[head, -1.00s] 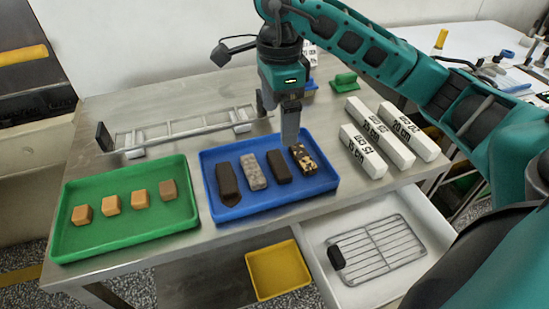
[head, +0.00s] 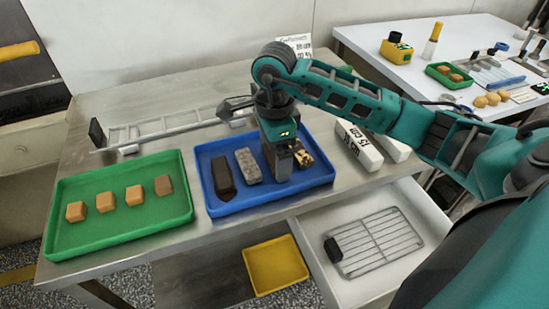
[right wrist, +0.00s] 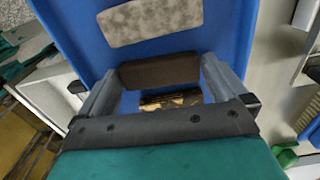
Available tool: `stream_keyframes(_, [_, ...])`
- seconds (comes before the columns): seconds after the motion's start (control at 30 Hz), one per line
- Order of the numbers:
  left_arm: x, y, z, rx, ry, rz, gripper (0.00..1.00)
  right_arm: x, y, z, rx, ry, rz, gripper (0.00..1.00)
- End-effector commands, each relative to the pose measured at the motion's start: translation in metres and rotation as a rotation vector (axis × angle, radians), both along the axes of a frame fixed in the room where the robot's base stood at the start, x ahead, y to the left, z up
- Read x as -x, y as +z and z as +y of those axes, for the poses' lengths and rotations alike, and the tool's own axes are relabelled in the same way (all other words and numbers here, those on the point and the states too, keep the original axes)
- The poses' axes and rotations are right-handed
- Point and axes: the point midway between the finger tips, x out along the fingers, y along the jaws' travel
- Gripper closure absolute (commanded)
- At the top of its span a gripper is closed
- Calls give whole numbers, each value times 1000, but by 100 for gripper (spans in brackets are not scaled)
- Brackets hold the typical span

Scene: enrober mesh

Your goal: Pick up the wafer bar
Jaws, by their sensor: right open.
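The blue tray (head: 222,209) holds several bars in a row: a dark brown bar (head: 222,177), a grey speckled bar (head: 248,165), a plain dark brown bar and a black-and-gold patterned bar (head: 304,155). Which one is the wafer bar, I cannot tell by look. My right gripper (head: 284,178) points down into the tray and hides the plain dark bar in the head view. In the right wrist view my right gripper (right wrist: 162,76) is open, with a finger by each end of the plain dark bar (right wrist: 160,70). Whether the fingers touch it is unclear. My left gripper is out of view.
A green tray (head: 120,235) with several tan pieces stands left. A metal frame (head: 165,130) lies behind the trays, and white labelled blocks (head: 357,150) stand right. Below are a yellow tray (head: 276,267) and a wire rack (head: 380,245) in an open drawer.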

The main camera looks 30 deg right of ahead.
Motion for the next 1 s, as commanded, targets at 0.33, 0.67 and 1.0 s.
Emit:
stream_keyframes(0.33, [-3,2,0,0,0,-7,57,0,1,0,0,0,0,21])
stream_keyframes(0.67, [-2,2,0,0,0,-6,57,0,2,0,0,-1,-1,28])
stream_keyframes(1.0, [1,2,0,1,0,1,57,-2,41,0,1,-1,-7,28])
